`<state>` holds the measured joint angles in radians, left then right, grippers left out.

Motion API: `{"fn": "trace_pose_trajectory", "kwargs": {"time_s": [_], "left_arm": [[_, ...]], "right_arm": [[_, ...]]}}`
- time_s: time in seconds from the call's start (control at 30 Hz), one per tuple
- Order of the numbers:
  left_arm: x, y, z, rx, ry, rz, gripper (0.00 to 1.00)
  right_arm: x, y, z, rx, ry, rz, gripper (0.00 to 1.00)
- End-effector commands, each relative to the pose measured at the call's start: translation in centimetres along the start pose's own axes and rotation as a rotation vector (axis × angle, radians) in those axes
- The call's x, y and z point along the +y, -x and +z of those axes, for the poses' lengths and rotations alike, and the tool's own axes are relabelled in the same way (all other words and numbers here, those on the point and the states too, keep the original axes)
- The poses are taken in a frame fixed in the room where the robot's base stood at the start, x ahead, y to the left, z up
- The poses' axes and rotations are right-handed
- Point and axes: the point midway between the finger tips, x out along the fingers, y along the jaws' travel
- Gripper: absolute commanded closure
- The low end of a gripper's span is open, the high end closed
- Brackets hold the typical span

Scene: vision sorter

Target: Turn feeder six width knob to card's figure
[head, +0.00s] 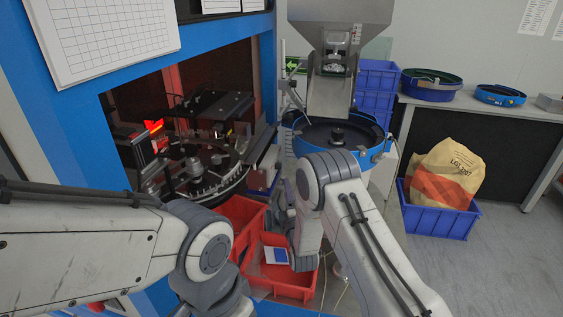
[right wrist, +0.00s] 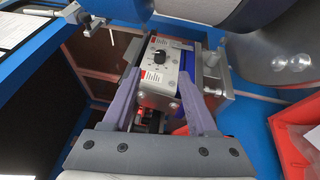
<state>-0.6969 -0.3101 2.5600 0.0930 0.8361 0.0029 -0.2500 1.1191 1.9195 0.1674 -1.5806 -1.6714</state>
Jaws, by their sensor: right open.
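In the right wrist view a black round knob (right wrist: 160,57) with a light pointer mark sits on a pale grey control box with a printed scale and red marks. My right gripper (right wrist: 159,76) is open, its two purple-grey fingers apart and pointing towards the box, with the knob beyond and between the tips. No contact with the knob shows. In the head view the right gripper (head: 283,196) is small and partly hidden by my right arm, and the knob cannot be made out. My left gripper is out of view. No readable figure on a card shows.
A bowl feeder (head: 345,137) under a grey hopper (head: 338,12) stands behind my right arm. Red bins (head: 295,291) lie below, one with a blue-and-white item (head: 275,256). A gridded sheet (head: 105,40) hangs on the blue frame. A blue crate (head: 425,219) stands right.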

Motion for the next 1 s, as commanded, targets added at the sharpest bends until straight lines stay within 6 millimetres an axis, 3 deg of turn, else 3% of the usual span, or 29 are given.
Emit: {"fn": "trace_pose_trajectory", "kwargs": {"time_s": [0.17,0.6,1.0], "left_arm": [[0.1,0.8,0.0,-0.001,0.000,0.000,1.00],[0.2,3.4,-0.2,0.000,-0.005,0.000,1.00],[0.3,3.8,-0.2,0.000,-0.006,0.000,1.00]], "right_arm": [[0.2,-1.8,-0.6,0.007,-0.001,0.003,0.41],[0.1,-8.8,-0.6,0.005,-0.001,0.002,0.41],[-0.1,-10.4,-0.4,0.004,0.000,-0.001,0.41]]}}
